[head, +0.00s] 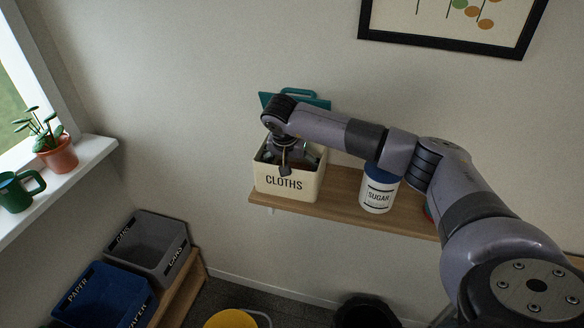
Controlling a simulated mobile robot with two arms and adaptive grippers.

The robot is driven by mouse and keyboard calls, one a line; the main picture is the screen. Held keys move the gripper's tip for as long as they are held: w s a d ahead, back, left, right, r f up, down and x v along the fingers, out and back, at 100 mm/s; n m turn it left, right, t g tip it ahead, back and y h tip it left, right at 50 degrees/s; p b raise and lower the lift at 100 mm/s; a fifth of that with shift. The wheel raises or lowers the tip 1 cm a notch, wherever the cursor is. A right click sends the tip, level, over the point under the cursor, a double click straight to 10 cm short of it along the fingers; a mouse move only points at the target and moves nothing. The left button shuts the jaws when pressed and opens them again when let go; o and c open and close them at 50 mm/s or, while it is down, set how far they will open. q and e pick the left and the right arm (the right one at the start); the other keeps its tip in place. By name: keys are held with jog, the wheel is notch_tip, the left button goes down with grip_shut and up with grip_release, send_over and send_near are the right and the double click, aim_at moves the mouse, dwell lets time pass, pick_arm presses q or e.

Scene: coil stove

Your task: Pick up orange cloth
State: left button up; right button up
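A cream box labelled CLOTHS (285,184) stands at the left end of a wooden wall shelf. My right arm comes in from the right, and its gripper (290,158) points down into the open top of this box. The fingers are partly hidden by the wrist and the box's front wall, so whether they are open or shut is unclear. I cannot make out the orange cloth; the inside of the box is mostly hidden. My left gripper is not in view.
A white SUGAR canister (377,196) stands on the shelf (337,198) right of the box, below my arm. A teal object (318,104) with a handle is behind the box. Blue PAPER (105,297) and grey CANS (150,245) bins stand lower left.

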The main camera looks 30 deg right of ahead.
jog(key=shift+w+d+f, duration=0.15)
jog(key=shift+w+f, duration=0.05)
jog(key=shift+f, duration=0.35)
jog(key=c, duration=0.9)
jog(key=shift+r, duration=0.1)
